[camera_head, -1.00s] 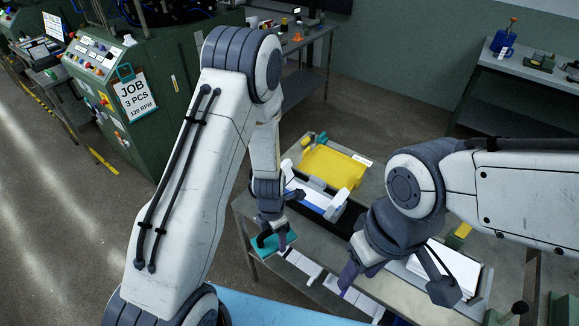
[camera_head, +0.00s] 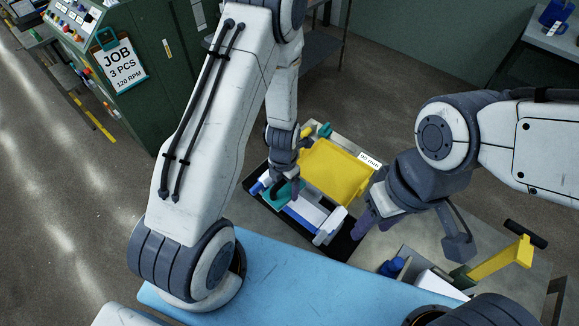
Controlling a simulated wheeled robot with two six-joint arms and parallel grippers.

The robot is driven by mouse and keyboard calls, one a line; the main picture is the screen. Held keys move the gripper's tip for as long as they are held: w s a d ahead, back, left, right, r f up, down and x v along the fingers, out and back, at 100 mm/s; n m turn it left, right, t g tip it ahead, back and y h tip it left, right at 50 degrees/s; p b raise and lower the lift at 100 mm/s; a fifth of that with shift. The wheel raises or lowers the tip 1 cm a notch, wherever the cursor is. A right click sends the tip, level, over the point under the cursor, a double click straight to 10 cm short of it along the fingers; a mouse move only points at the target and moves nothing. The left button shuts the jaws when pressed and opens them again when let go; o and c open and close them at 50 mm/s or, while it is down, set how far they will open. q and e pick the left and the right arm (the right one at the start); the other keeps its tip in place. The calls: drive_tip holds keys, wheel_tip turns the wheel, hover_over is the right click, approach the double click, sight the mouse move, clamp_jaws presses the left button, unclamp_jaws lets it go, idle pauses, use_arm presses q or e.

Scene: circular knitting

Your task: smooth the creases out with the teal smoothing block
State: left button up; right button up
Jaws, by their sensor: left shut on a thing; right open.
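My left gripper (camera_head: 285,187) is shut on the teal smoothing block (camera_head: 278,196); the fingers and wrist hide part of it. The block is over the black tray (camera_head: 258,188), just left of the yellow tray (camera_head: 335,172). A white and blue piece (camera_head: 312,214) lies below and right of the block; I cannot tell whether they touch. No creases can be made out at this size. My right gripper (camera_head: 368,224) is open and empty, at the right end of the black tray.
A light blue surface (camera_head: 290,272) spans the near side. At the right are a blue object (camera_head: 392,267), a white sheet stack (camera_head: 438,285) and a yellow tool with a dark handle (camera_head: 500,262). A green machine with a job clipboard (camera_head: 119,63) stands back left.

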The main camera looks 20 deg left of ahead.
sight(286, 191)
use_arm(q)
drive_tip(key=shift+w+d, duration=0.1)
drive_tip(key=shift+w, duration=0.4)
use_arm(e)
drive_tip(key=shift+w+d, duration=0.25)
drive_tip(key=shift+w, duration=0.1)
use_arm(q)
drive_tip(key=shift+a, duration=0.2)
use_arm(e)
drive_tip(key=shift+r, duration=0.3)
use_arm(q)
wheel_tip(286, 191, down, 5)
drive_tip(key=b, duration=0.4)
drive_tip(key=shift+d+r, duration=0.1)
drive_tip(key=shift+r, duration=0.05)
use_arm(e)
wheel_tip(286, 191, down, 5)
drive_tip(key=shift+a, duration=0.1)
use_arm(q)
drive_tip(key=shift+f+b, duration=0.3)
drive_tip(key=shift+b, duration=0.25)
use_arm(e)
drive_tip(key=shift+f, duration=0.3)
use_arm(q)
drive_tip(key=o, duration=1.4)
